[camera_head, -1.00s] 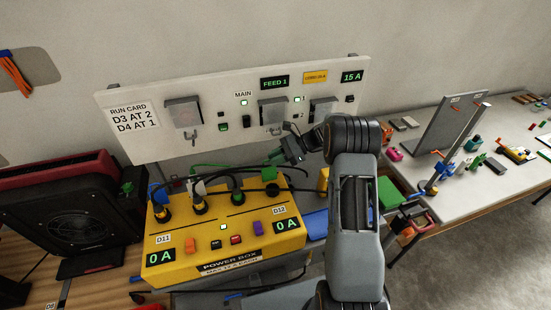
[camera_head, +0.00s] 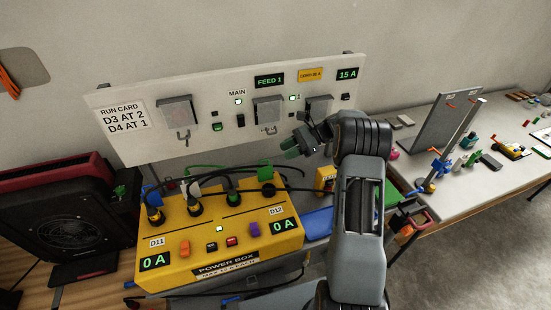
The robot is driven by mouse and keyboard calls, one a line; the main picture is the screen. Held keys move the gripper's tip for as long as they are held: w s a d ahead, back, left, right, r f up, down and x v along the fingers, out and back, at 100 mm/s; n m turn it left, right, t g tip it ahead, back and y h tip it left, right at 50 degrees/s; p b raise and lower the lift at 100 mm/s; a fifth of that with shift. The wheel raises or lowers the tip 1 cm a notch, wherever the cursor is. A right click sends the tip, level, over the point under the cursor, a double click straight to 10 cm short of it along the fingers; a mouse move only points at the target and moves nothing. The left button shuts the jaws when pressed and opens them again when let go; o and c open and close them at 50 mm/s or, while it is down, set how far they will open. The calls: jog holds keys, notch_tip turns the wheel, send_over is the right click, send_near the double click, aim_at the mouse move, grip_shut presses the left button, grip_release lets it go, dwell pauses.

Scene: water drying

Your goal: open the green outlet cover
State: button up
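A green flap (camera_head: 265,171) stands upright at the back right of the yellow power box (camera_head: 172,277), behind a black plug (camera_head: 268,189). I take it to be the green outlet cover, but its hinge and the outlet under it are not clear. My gripper (camera_head: 291,149) is above and to the right of this flap, in front of the white panel, and seems apart from it. Its fingers are small, dark and greenish, so I cannot tell how far apart they are. I see nothing held in it.
The white panel (camera_head: 205,95) on the wall carries grey covers, switches and displays. Several plugs with cables stand in the power box. A black fan unit (camera_head: 75,225) is at left. A small yellow box (camera_head: 325,180) sits below my gripper. A cluttered table (camera_head: 470,195) is at right.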

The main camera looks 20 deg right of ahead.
jog(key=b+v, duration=0.1)
jog(key=v, duration=0.6)
jog(key=shift+r, duration=0.35)
jog(key=shift+d, duration=0.1)
jog(key=s+a+r+n+h, duration=0.7)
jog(key=s+a+h, duration=0.1)
jog(key=s+a, duration=0.25)
jog(key=s+a+f+n+t+h, duration=0.1)
jog(key=s+n+t+h, duration=0.3)
jog(key=s+n, duration=0.6)
jog(key=s+h, duration=0.1)
jog(key=s, duration=0.4)
jog(key=shift+a+f+h, duration=0.25)
jog(key=shift+f+h, duration=0.05)
jog(key=shift+a, duration=0.1)
